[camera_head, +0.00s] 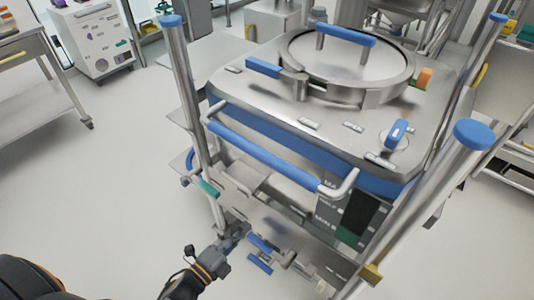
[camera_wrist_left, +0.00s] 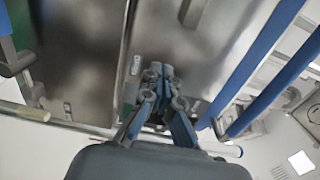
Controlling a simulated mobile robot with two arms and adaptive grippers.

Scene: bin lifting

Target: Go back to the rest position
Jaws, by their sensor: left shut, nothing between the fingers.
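My left gripper (camera_head: 236,236) is low at the front left of a large steel bin (camera_head: 240,85) in the head view, near its frame. In the left wrist view the gripper (camera_wrist_left: 158,72) has its fingers closed together with nothing between them, in front of grey steel surfaces. Whether the fingertips touch the steel cannot be told. The bin has a round lid (camera_head: 345,60) with a blue handle and a long blue front handle bar (camera_head: 262,155). My right gripper does not show in either view.
Blue-capped steel posts, such as the right one (camera_head: 474,135), frame the bin. A blue lever (camera_head: 258,264) is right beside my left gripper. A white cabinet (camera_head: 95,38) and a steel table (camera_head: 25,48) stand at the left. The floor (camera_head: 95,180) on the left is clear.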

